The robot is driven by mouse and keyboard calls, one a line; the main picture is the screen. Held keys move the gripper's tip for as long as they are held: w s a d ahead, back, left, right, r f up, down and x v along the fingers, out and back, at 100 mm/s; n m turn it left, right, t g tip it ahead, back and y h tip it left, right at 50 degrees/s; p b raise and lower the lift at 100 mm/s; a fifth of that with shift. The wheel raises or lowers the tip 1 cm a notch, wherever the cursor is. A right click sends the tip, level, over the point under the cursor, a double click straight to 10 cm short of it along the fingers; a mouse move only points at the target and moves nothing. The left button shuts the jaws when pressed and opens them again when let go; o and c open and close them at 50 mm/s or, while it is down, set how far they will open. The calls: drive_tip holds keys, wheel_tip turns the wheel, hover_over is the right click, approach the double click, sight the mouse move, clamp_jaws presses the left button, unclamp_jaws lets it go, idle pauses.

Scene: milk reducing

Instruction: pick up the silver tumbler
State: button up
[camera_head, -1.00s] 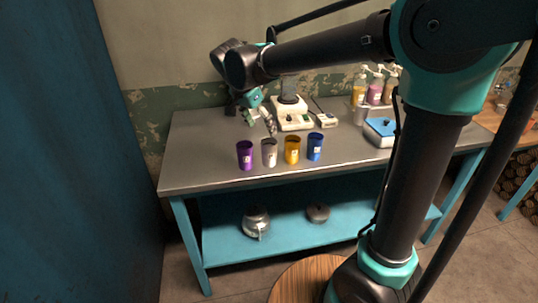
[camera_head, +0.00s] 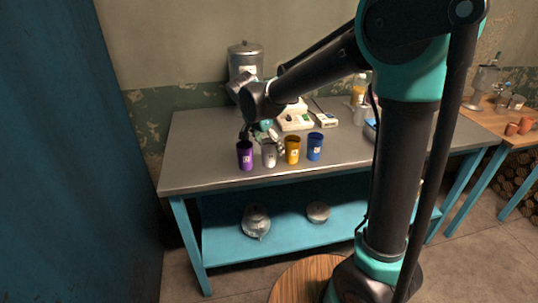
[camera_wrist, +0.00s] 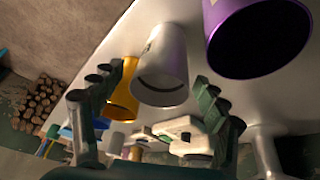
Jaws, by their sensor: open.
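The silver tumbler (camera_head: 269,158) stands upright near the front edge of the grey table, between the purple tumbler (camera_head: 245,156) and the yellow tumbler (camera_head: 292,150). My gripper (camera_head: 268,141) is at the silver tumbler's back side, partly hidden by my wrist. In the wrist view, the silver tumbler (camera_wrist: 163,62) lies in the gap between the spread fingers of my gripper (camera_wrist: 155,88). The fingers are open, with room on both sides; I cannot tell whether either touches it.
The purple tumbler (camera_wrist: 258,35) is close beside my right-hand finger in the wrist view. The yellow tumbler (camera_wrist: 123,92) is near the left-hand finger. A blue tumbler (camera_head: 314,147) stands farther right. A white device (camera_head: 297,120) and a large metal canister (camera_head: 245,60) are behind.

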drive_tip(key=c, duration=1.3)
drive_tip(key=shift+r, duration=0.1)
